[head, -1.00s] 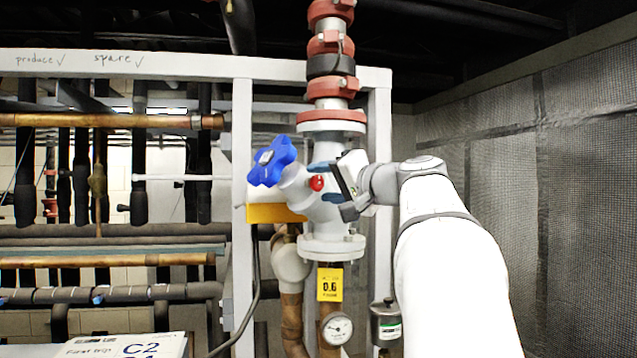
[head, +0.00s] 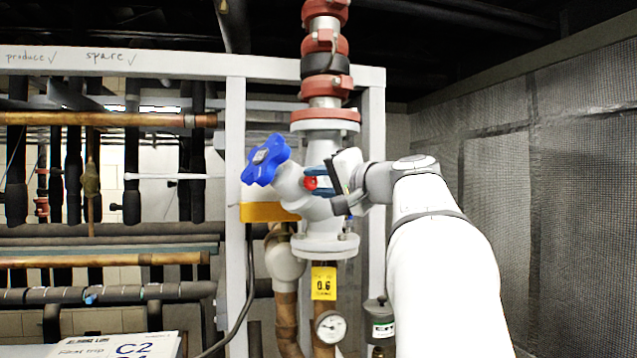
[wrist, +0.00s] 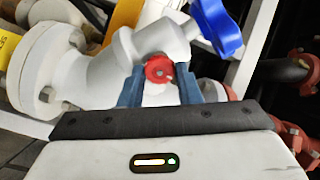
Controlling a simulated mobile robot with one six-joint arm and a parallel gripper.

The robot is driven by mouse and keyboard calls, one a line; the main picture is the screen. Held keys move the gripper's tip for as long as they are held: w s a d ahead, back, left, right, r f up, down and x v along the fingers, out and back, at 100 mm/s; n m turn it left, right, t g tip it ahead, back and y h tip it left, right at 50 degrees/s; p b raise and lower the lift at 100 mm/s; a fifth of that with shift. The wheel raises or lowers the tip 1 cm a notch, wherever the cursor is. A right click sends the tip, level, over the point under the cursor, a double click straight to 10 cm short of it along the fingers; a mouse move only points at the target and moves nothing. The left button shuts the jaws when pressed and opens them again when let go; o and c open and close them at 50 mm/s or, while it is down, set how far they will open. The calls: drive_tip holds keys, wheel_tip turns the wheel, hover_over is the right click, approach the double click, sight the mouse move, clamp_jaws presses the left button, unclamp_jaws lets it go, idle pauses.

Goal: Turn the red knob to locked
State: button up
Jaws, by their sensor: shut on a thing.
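The red knob (head: 310,183) is a small round knob on the side of the white valve body (head: 325,215). In the wrist view the red knob (wrist: 159,68) sits between the tips of the two blue fingers. My gripper (head: 318,183) reaches in from the right and is shut on the knob; the wrist view also shows my gripper (wrist: 160,84) around it. The fingers hide parts of the knob's sides, and I cannot read any lock marking on it.
A blue handwheel (head: 265,160) stands out to the upper left of the knob, close to the fingers. A yellow block (head: 268,212) lies below it. A pressure gauge (head: 330,327) and yellow tag (head: 323,283) sit lower down. White frame posts (head: 236,180) flank the valve.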

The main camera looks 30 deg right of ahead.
drive_tip(key=m, duration=0.4)
drive_tip(key=shift+p, duration=0.3)
drive_tip(key=m+p, duration=0.1)
drive_tip(key=m, duration=0.3)
drive_tip(key=shift+m, duration=0.4)
drive_tip(key=m+p, duration=0.2)
drive_tip(key=m, duration=0.2)
drive_tip(key=shift+f+m+p, duration=0.1)
drive_tip(key=shift+m+p, duration=1.05)
drive_tip(key=shift+m, duration=0.75)
drive_tip(key=o, duration=1)
drive_tip(key=shift+c, duration=0.2)
